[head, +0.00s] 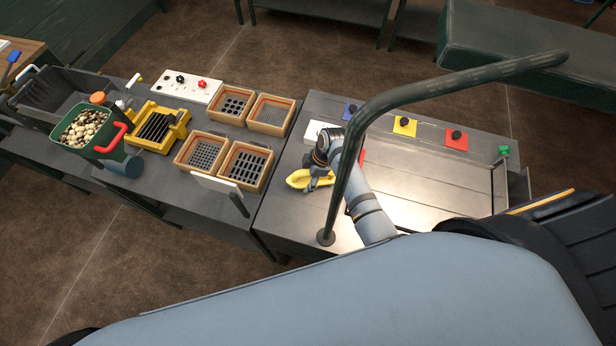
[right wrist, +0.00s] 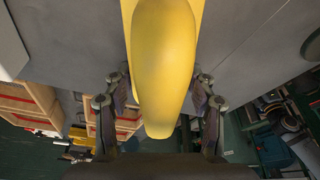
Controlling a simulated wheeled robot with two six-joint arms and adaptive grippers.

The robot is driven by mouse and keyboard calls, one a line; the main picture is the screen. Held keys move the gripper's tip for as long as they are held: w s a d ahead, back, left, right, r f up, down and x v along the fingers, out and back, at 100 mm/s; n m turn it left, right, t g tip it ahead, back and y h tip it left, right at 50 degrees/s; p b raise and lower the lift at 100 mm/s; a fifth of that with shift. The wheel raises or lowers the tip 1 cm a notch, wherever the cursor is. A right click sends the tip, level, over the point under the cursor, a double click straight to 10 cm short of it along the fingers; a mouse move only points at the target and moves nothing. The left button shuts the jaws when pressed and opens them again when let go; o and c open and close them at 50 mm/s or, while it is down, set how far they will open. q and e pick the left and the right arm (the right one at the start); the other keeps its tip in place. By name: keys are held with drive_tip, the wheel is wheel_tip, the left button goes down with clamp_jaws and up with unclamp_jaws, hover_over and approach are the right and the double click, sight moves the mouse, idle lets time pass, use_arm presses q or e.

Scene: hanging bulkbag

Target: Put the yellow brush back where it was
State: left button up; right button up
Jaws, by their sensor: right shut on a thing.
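The yellow brush (head: 299,180) is near the left end of the right-hand grey table. My right gripper (head: 318,181) is shut on it. In the right wrist view the brush's smooth yellow body (right wrist: 165,60) fills the middle, between the two dark fingers of the gripper (right wrist: 160,100). I cannot tell whether the brush touches the tabletop. The gripper and wrist hide part of the brush. My left gripper is not in view.
A green curved rail (head: 440,78) rises in front of my right arm. Blue, yellow (head: 405,126) and red (head: 455,139) pads lie along the table's back. Wooden sieve trays (head: 247,165), a yellow slotted unit (head: 157,128) and a green bin of nuts (head: 88,132) stand left.

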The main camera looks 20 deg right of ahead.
drive_tip(key=o, duration=0.6)
drive_tip(key=shift+f, duration=0.15)
drive_tip(key=o, duration=0.5)
